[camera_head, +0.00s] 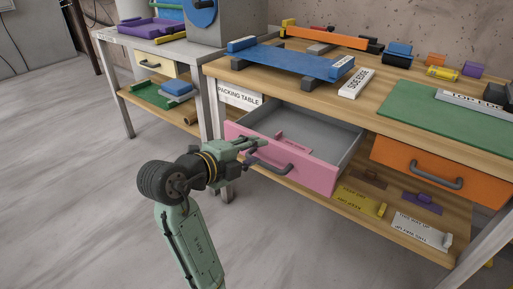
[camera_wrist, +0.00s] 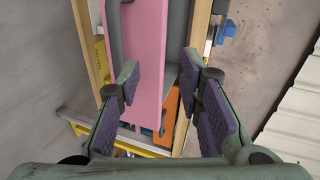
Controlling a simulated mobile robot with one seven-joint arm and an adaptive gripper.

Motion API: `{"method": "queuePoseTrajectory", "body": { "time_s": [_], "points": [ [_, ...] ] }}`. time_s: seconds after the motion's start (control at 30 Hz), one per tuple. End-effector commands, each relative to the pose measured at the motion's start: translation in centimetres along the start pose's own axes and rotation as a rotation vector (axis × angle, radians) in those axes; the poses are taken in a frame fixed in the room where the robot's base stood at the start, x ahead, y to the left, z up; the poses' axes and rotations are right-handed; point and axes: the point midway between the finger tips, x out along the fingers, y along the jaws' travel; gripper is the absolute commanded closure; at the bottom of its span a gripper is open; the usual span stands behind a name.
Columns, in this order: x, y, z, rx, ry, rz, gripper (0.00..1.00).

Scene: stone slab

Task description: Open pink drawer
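The pink drawer (camera_head: 310,172) in the packing table is pulled out, with its grey inside (camera_head: 308,128) showing. The handle (camera_wrist: 115,35) shows at the upper left there, apart from the fingertips. Contact with the front cannot be told.
An orange drawer (camera_head: 438,172) is shut to the right. The wooden tabletop (camera_head: 387,82) above holds a blue piece (camera_head: 295,61) and a green mat (camera_head: 450,112). A lower shelf holds labelled boxes. Grey floor (camera_head: 70,190) lies clear to the left.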

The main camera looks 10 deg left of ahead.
Motion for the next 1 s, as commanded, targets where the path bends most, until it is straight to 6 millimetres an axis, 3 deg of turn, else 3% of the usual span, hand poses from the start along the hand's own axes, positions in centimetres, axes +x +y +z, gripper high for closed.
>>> {"method": "queuePoseTrajectory", "body": {
  "time_s": [1.0],
  "points": [
    [-7.1,1.0,-0.2,-0.001,-0.001,0.002,0.67]
  ]
}}
